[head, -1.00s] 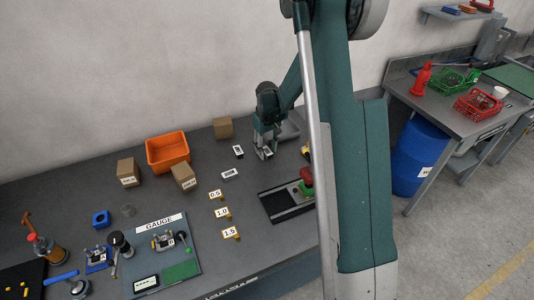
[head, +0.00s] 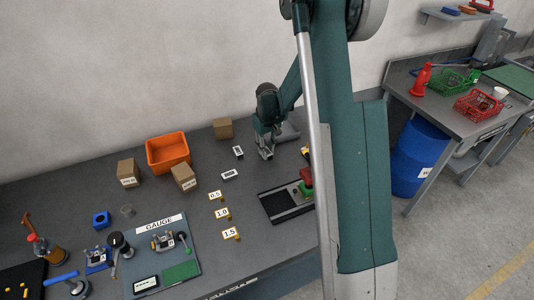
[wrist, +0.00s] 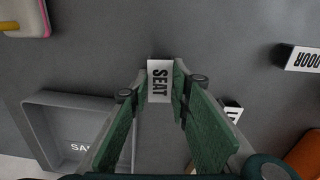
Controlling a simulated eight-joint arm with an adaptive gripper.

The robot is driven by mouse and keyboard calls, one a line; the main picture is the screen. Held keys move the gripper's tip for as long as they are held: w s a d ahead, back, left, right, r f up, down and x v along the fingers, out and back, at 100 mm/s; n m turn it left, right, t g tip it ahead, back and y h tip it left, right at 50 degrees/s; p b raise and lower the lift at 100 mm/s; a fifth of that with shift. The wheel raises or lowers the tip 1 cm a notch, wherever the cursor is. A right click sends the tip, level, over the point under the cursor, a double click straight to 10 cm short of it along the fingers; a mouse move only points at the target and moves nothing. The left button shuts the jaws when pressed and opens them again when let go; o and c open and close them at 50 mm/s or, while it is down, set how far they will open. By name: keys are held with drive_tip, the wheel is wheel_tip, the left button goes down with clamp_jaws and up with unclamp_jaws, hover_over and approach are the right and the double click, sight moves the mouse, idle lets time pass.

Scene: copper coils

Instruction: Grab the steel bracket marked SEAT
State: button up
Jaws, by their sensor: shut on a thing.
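The bracket marked SEAT (wrist: 159,82) shows its white label between my fingertips in the wrist view. My gripper (wrist: 158,96) is shut on it, with a green finger on each side. In the head view my gripper (head: 266,154) points down at the back of the bench, and the bracket is hidden or too small to make out there. A further white-labelled piece (wrist: 232,110) is partly hidden behind my right finger.
A grey tray (wrist: 38,120) lies left of my gripper in the wrist view. In the head view, an orange bin (head: 167,153), cardboard boxes (head: 184,177) and a gauge board (head: 163,252) stand to the left. A dark rail fixture (head: 284,204) lies in front.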

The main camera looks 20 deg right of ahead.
drive_tip(key=shift+r, duration=0.15)
wheel_tip(320, 180, up, 10)
drive_tip(key=shift+p, duration=0.4)
idle(0.3)
drive_tip(key=shift+a, duration=0.1)
idle(0.5)
